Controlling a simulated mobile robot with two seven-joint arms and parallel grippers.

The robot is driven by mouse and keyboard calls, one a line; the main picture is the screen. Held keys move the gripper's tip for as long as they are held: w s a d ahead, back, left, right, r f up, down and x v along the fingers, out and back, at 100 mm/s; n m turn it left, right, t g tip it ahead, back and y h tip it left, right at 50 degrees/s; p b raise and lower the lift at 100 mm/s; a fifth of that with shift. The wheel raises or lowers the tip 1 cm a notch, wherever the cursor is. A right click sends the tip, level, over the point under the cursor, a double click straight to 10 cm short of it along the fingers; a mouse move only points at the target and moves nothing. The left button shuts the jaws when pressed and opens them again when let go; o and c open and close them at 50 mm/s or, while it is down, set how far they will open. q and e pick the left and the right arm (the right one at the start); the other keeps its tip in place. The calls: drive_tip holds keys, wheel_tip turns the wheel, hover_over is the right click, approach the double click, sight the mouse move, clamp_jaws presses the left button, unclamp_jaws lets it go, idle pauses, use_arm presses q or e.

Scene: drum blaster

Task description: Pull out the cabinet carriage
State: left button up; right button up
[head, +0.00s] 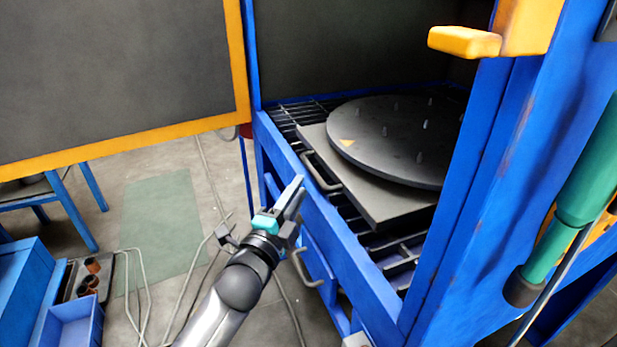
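The cabinet carriage (385,208) is a flat grey slab inside the blue cabinet (345,245), lying on dark rails. A round dark turntable (385,130) with small pegs and an orange triangle mark lies on top of it. A dark bar handle (320,172) is on the carriage's near left edge. My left gripper (297,193) is in front of the cabinet's front edge, a little below and left of the handle in the picture, and appears apart from it. Its fingers look close together, but the gap is unclear. My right gripper is not in view.
The orange-framed cabinet door (120,75) stands open at the left. A blue post (490,200) with an orange handle (465,42) bounds the opening at the right. Blue bins (75,318) and hoses lie at lower left. Floor between is mostly clear.

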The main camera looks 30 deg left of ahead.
sight(309, 186)
use_arm(q)
drive_tip(key=shift+w+a+r+b, duration=0.15)
drive_tip(key=shift+w+b, duration=0.25)
drive_tip(key=shift+w, duration=1.1)
drive_tip(key=shift+w+a+r+b, duration=0.15)
drive_tip(key=shift+w+b, duration=0.25)
drive_tip(key=shift+w, duration=1.05)
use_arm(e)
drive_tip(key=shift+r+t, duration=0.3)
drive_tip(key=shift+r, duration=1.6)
use_arm(q)
drive_tip(key=shift+d+r, duration=0.1)
drive_tip(key=shift+c, duration=0.4)
clamp_jaws()
